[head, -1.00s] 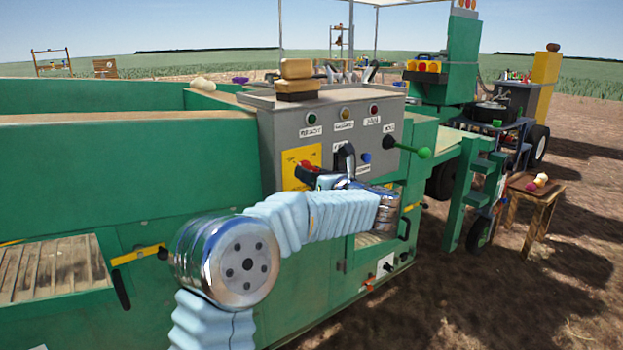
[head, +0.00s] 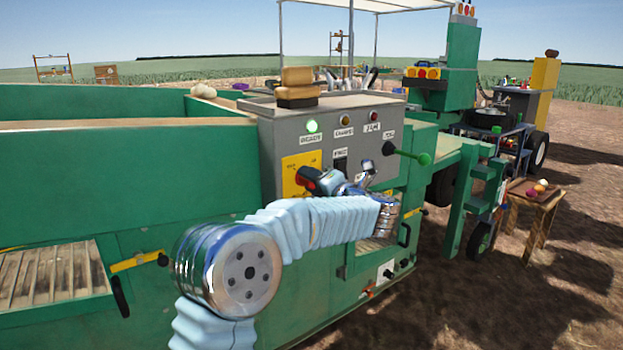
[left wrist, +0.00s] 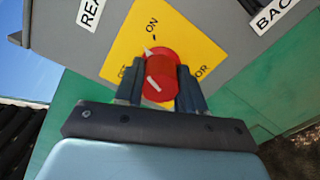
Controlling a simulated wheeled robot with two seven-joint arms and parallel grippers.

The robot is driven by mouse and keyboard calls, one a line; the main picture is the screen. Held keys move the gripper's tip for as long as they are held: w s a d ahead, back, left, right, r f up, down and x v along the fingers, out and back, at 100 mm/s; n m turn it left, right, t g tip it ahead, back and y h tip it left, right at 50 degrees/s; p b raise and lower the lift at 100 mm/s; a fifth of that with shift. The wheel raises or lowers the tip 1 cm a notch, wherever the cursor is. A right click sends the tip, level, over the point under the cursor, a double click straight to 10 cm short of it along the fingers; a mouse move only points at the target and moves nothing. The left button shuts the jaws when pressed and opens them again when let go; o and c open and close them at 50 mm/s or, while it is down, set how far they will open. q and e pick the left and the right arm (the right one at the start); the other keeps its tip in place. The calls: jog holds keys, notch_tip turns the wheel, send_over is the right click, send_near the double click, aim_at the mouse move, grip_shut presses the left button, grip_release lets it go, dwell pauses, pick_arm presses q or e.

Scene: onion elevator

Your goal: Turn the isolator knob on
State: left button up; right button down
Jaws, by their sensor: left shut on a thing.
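The red isolator knob (left wrist: 162,72) sits on a yellow plate (left wrist: 187,32) with an ON label, on the grey control panel (head: 280,140). In the left wrist view its white pointer mark is turned up towards ON. My left gripper (left wrist: 160,86) is shut on the knob, one dark finger on each side. In the head view the gripper (head: 310,180) is at the yellow plate and hides much of the knob. A green lamp (head: 312,126) on the panel is lit. My right gripper is not in view.
A green-knobbed lever (head: 424,159) sticks out at the panel's right. A stacked tan block (head: 297,77) stands on the panel top. A wooden stool (head: 535,195) with onions stands at the right, with open soil in front.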

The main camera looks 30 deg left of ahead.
pick_arm(q)
jog(key=m+p, duration=0.2)
jog(key=m, duration=0.2)
jog(key=shift+m, duration=0.4)
dwell(0.4)
jog(key=o, duration=1)
jog(key=shift+o, duration=0.2)
jog(key=b+v, duration=0.2)
jog(key=v, duration=1.2)
jog(key=shift+a+f, duration=0.1)
jog(key=shift+f, duration=0.05)
